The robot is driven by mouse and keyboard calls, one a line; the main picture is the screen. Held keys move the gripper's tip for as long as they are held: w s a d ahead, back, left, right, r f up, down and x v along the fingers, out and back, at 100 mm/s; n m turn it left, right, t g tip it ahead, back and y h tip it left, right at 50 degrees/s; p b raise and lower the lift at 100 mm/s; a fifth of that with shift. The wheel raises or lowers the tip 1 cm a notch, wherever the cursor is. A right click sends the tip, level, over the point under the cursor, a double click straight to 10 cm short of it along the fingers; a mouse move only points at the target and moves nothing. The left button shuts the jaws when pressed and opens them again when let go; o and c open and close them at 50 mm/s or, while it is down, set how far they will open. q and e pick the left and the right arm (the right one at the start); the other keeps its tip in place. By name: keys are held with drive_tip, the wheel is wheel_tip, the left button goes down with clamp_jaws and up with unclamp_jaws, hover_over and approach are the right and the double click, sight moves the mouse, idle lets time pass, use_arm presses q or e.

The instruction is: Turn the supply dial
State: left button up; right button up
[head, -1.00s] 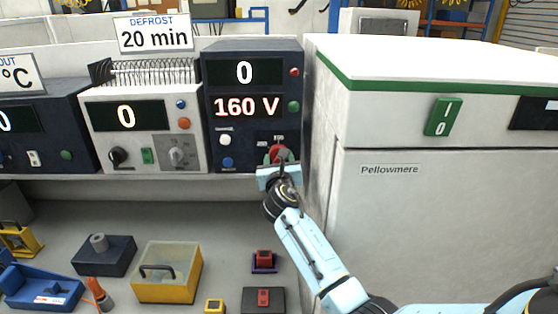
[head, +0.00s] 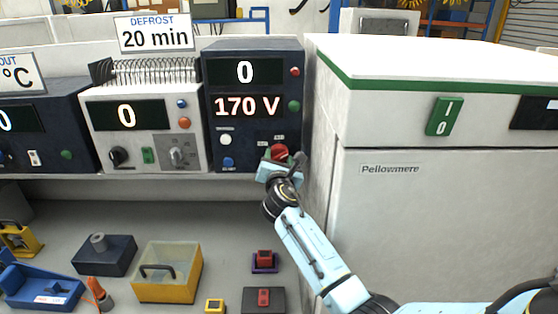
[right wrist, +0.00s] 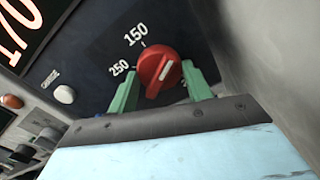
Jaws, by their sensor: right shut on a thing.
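The supply (head: 213,75) is a dark blue box on the shelf, left of the large white cabinet. Its upper display reads 0 and its lower display (head: 247,106) reads 170 V. The supply dial (right wrist: 159,70) is a round red knob with a white pointer mark, with 150 and 250 printed around it. My right gripper (right wrist: 160,85) has its green fingers on either side of the dial, shut on it. In the head view the gripper (head: 281,158) partly covers the dial (head: 279,151). My left gripper is not in view.
The white cabinet (head: 440,220) with a green switch (head: 442,116) stands close to the right of the supply. A white unit (head: 140,135) with a coil on top stands to the left. Below are a yellow box (head: 165,290) and several smaller items.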

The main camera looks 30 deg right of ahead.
idle(0.4)
drive_tip(key=o, duration=1)
drive_tip(key=shift+c, duration=0.2)
drive_tip(key=v, duration=1.3)
drive_tip(key=shift+s+a, duration=0.15)
drive_tip(key=shift+f, duration=0.1)
